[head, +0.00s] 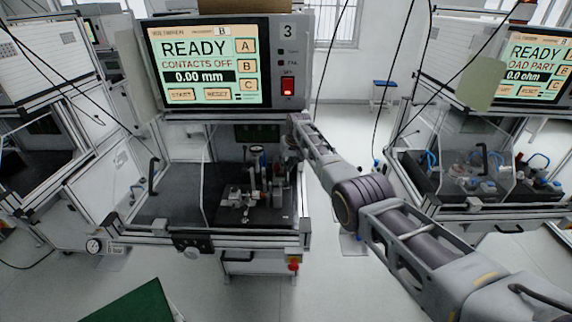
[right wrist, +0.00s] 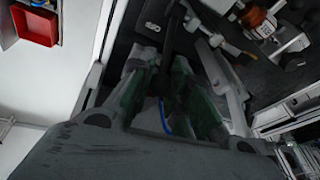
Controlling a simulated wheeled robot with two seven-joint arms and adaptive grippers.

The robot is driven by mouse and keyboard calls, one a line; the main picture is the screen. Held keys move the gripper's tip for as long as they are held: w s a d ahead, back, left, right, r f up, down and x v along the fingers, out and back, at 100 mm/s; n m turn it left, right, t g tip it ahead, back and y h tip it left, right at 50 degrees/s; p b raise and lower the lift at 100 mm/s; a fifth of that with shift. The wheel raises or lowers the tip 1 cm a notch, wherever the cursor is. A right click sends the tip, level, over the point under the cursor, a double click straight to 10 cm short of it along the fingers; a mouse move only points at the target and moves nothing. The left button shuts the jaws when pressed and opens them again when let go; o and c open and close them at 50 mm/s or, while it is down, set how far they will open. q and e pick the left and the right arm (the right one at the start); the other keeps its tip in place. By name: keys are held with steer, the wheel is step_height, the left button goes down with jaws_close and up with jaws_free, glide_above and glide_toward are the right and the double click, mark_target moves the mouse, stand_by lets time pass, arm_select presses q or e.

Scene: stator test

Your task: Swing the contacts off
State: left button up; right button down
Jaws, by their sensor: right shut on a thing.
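The station 3 screen (head: 204,63) reads READY, CONTACTS OFF and 0.00 mm. Below it, the test fixture (head: 258,192) with small metal and dark parts stands on a black plate inside the frame. My right arm reaches in from the right, and its gripper (head: 294,122) is at the right side of the bay below the screen. In the right wrist view the fingers (right wrist: 160,68) are shut on a dark bar (right wrist: 173,35), which looks like a lever. Its far end is hard to make out. Metal fixture parts (right wrist: 260,25) lie just beyond. My left gripper is not in view.
A red bin (right wrist: 36,24) shows at the wrist view's upper left. Another station (head: 490,170) stands to the right, its screen reading READY. A clear guard panel with a black handle (head: 153,172) is at the bay's left.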

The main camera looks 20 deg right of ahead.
steer(key=c, duration=1.3)
jaws_free()
steer(key=shift+w+f, duration=0.1)
steer(key=shift+r, duration=0.25)
steer(key=v, duration=1.1)
steer(key=shift+r, duration=0.3)
steer(key=shift+f, duration=0.1)
